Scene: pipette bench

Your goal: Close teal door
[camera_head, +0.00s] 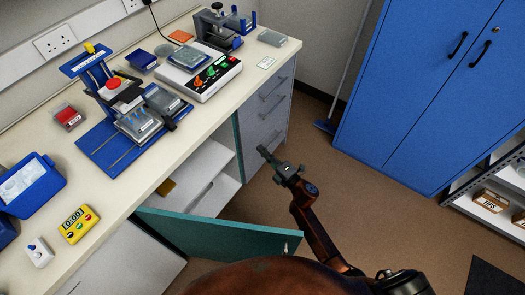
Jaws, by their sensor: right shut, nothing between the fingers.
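The teal door (210,235) stands wide open at the bottom of the view, swung out from the bench cupboard, with a small pale handle (286,248) near its free end. The cupboard's white shelves (215,185) show behind it. A narrow teal strip (238,145) stands upright at the right side of the opening; I cannot tell if it is a second door or a panel edge. My right gripper (264,151) is shut and empty, beyond the teal door and just right of the strip, in front of the drawers. My left gripper is not in view.
Grey drawers (265,110) sit right of the opening. The bench top (215,105) carries a pipette stand, a yellow timer (77,224) and other lab items. A blue cabinet (420,80) and a broom (326,126) stand beyond. The brown floor between is clear.

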